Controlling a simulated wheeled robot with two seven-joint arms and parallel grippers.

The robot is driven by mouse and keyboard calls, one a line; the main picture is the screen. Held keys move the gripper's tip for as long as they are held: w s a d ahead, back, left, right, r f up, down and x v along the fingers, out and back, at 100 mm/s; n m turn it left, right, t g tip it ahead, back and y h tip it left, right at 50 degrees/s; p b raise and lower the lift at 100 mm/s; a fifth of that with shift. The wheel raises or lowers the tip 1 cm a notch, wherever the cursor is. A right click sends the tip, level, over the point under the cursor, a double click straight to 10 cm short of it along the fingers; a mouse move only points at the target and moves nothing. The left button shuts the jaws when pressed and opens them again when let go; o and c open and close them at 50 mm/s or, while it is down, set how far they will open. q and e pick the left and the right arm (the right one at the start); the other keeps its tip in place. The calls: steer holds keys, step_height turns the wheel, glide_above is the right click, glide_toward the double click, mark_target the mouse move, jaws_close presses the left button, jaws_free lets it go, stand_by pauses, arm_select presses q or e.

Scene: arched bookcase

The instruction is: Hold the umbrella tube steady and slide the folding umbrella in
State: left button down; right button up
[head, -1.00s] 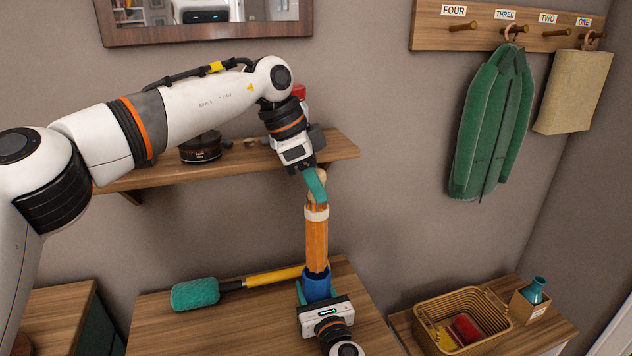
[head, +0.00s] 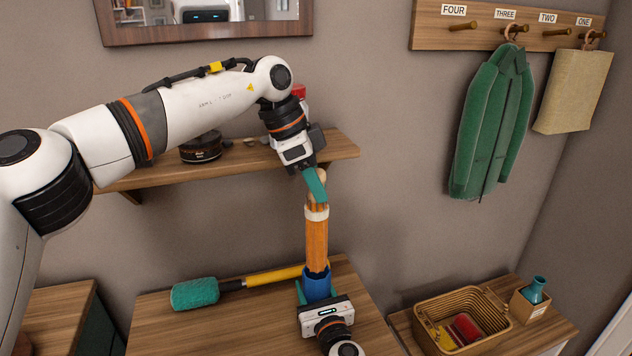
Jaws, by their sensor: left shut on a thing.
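The folding umbrella (head: 316,243) has an orange body with a pale band and a wooden handle. It stands nearly upright over the blue umbrella tube (head: 317,284), its lower end inside the tube's mouth; how deep is hidden. My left gripper (head: 316,186) is shut on the umbrella's handle from above, its teal finger covering part of it. My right gripper (head: 316,294) is low at the tube, coming from the front. One teal finger shows beside the tube's left side; its body hides the tube's lower part, and its grip is unclear.
A teal duster (head: 195,293) with a yellow handle lies on the wooden cabinet top behind the tube. A wall shelf (head: 240,160) is behind my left arm. A wicker basket (head: 425,306) and a boxed teal vase (head: 536,291) stand at right. A green jacket (head: 490,125) hangs above.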

arm_select(q)
steer(key=shift+f, duration=0.65)
steer(key=shift+r, duration=0.3)
steer(key=shift+f, duration=0.2)
stand_by(2.0)
steer(key=shift+r, duration=0.2)
steer(key=shift+f, duration=0.4)
stand_by(1.6)
steer(key=shift+r, duration=0.4)
stand_by(0.3)
stand_by(0.4)
